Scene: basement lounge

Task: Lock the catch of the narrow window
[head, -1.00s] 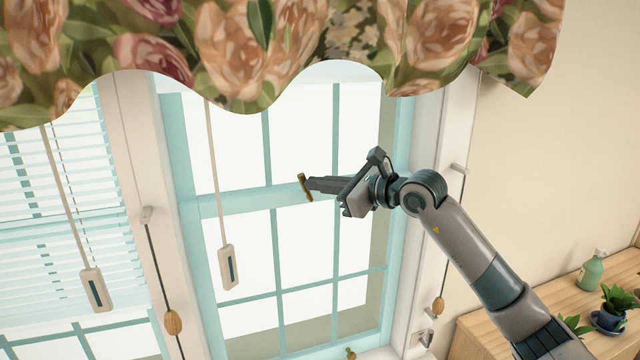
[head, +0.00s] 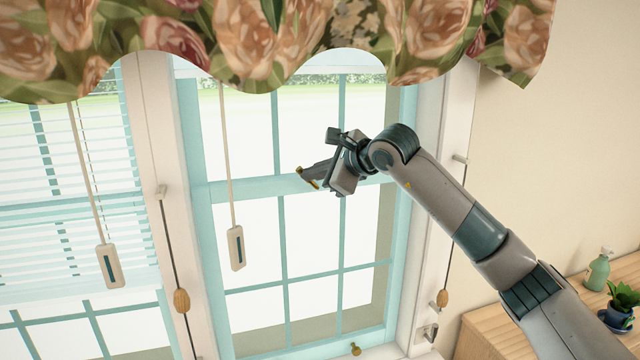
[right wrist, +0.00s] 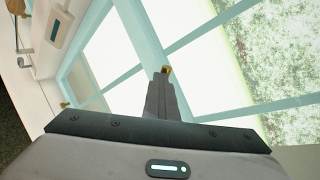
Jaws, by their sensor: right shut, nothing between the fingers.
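The narrow window (head: 240,190) has a pale blue frame with glazing bars and fills the middle of the head view. Its small brass catch (head: 308,179) sits on the middle rail, with its bar slanting down to the right. In the right wrist view the catch (right wrist: 167,71) shows just past my fingertips, partly hidden by them. My right gripper (head: 308,172) is shut and empty, its fingertips at the catch. They look to be touching it or very close; I cannot tell which. My left gripper is not in view.
A flowered valance (head: 250,40) hangs across the top. A cord with a pale pull (head: 236,248) hangs left of the catch. A brass knob (head: 355,349) is on the bottom rail. A wooden cabinet (head: 490,325) with a green bottle (head: 598,270) and a potted plant stands at right.

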